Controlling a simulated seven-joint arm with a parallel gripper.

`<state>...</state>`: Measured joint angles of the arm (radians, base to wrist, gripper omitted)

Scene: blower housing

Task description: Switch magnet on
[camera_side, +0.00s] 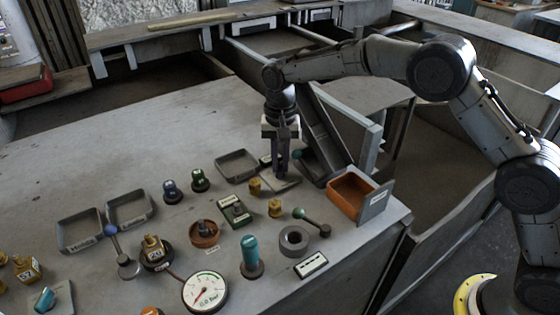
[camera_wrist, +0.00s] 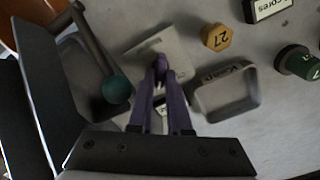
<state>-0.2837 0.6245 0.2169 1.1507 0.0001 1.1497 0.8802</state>
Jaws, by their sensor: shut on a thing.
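My gripper (camera_side: 282,168) reaches straight down to a flat light-grey plate (camera_side: 280,184) near the back right of the table. In the wrist view its purple fingers (camera_wrist: 160,70) meet over the same plate (camera_wrist: 178,43). The fingers are shut on a small part at the plate, which they almost wholly hide. A small white label (camera_wrist: 161,113) shows between the fingers, but I cannot read it. I cannot tell from the frames which way a magnet switch is set.
A lever with a teal ball (camera_wrist: 117,90) stands close beside the fingers. A grey tray (camera_side: 237,165) and yellow hexagonal pieces (camera_side: 275,207) are near. An orange bin (camera_side: 352,193) stands to the right. The table's back left is clear.

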